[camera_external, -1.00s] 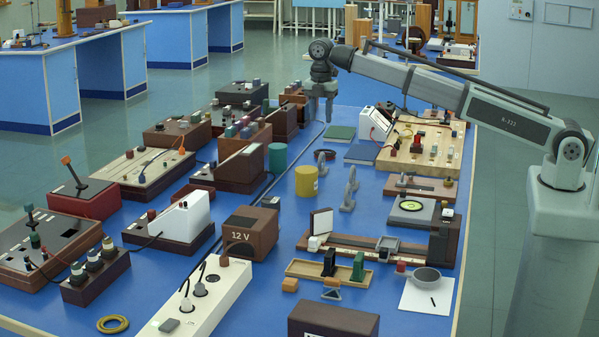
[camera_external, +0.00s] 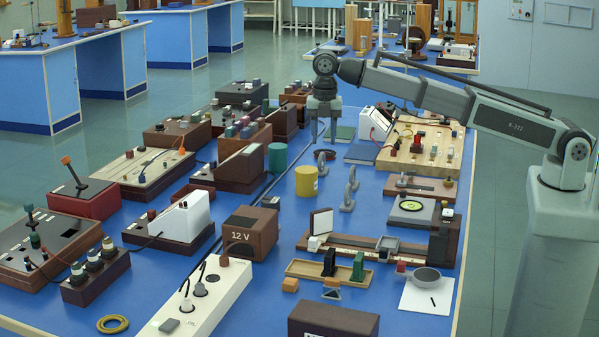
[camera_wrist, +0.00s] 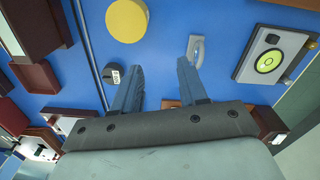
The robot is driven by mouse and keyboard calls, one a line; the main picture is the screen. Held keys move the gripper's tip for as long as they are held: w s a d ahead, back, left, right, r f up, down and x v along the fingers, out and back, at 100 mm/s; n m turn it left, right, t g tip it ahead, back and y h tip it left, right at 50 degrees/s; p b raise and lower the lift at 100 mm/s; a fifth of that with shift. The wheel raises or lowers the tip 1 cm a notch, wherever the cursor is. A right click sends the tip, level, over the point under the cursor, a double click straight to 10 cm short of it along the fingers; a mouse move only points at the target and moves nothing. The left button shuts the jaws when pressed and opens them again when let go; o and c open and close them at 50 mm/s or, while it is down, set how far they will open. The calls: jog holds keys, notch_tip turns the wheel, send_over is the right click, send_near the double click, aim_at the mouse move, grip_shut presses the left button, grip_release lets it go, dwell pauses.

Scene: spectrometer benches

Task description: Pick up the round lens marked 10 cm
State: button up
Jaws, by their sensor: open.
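I cannot read a 10 cm marking on either. My gripper (camera_external: 323,139) is open and empty above the table, behind and left of the lenses in the external view. In the wrist view its two fingers (camera_wrist: 159,68) are spread with blue table between them.
A yellow cylinder (camera_external: 307,182) stands left of the lenses, a green one (camera_external: 277,159) farther left.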

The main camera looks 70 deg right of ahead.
jog(key=s+a+m, duration=0.1)
jog(key=s+a, duration=0.2)
jog(key=s, duration=0.1)
jog(key=m, duration=2.1)
send_over(348, 184)
jog(key=f, duration=0.1)
jog(key=f+m, duration=0.3)
jog(key=m, duration=0.2)
jog(key=f+m, duration=0.3)
jog(key=m, duration=0.3)
jog(key=f+m, duration=0.3)
jog(key=m, duration=0.2)
jog(key=shift+d+m, duration=0.25)
jog(key=shift+m, duration=0.15)
jog(key=shift+a+f, duration=0.2)
jog(key=shift+f, duration=2.4)
